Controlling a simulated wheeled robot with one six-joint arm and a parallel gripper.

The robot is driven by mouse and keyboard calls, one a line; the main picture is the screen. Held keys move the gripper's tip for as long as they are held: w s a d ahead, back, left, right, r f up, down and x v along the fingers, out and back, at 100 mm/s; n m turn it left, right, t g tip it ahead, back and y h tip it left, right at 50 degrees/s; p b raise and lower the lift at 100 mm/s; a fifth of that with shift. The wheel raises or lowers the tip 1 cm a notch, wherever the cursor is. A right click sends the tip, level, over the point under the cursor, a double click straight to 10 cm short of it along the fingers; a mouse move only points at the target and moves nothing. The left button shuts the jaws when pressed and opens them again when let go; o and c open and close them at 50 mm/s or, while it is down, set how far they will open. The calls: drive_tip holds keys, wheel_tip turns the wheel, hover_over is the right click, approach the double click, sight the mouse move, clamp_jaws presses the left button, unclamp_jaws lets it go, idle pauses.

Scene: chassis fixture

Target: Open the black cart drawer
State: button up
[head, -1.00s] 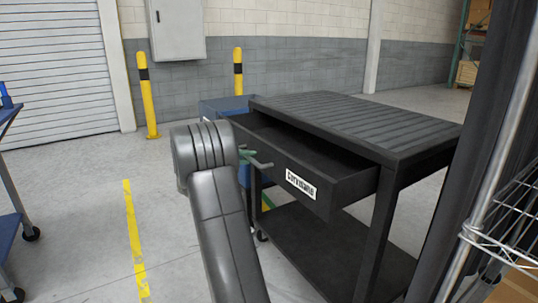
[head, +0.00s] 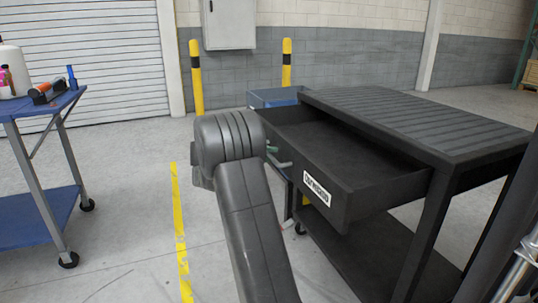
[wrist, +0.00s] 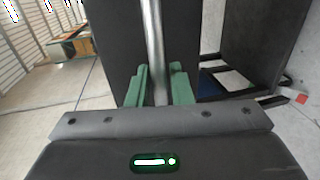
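The black cart (head: 420,118) has a ribbed top and stands at the right of the head view. Its drawer (head: 345,190) is pulled well out, with the empty inside showing and a white label on the front. A metal handle (head: 280,163) is on the drawer front; in the wrist view the handle (wrist: 154,40) runs between the green fingers. My gripper (wrist: 158,88) is at the handle, one finger on each side and close against it. In the head view my arm hides most of my gripper.
A blue cart (head: 40,215) with bottles and tools stands at the left. Yellow posts (head: 196,75) stand by the wall. Floor between the left cart and my arm is clear.

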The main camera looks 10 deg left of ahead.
drive_tip(key=shift+o, duration=0.8)
drive_tip(key=shift+s+a+r, duration=0.1)
drive_tip(key=shift+s+a, duration=0.05)
drive_tip(key=shift+a, duration=0.1)
drive_tip(key=p+v, duration=0.3)
drive_tip(key=v, duration=1)
drive_tip(key=shift+p, duration=0.3)
drive_tip(key=shift+s, duration=0.1)
drive_tip(key=b+x, duration=0.3)
drive_tip(key=x, duration=1.1)
drive_tip(key=shift+a+b, duration=0.1)
drive_tip(key=shift+b, duration=0.2)
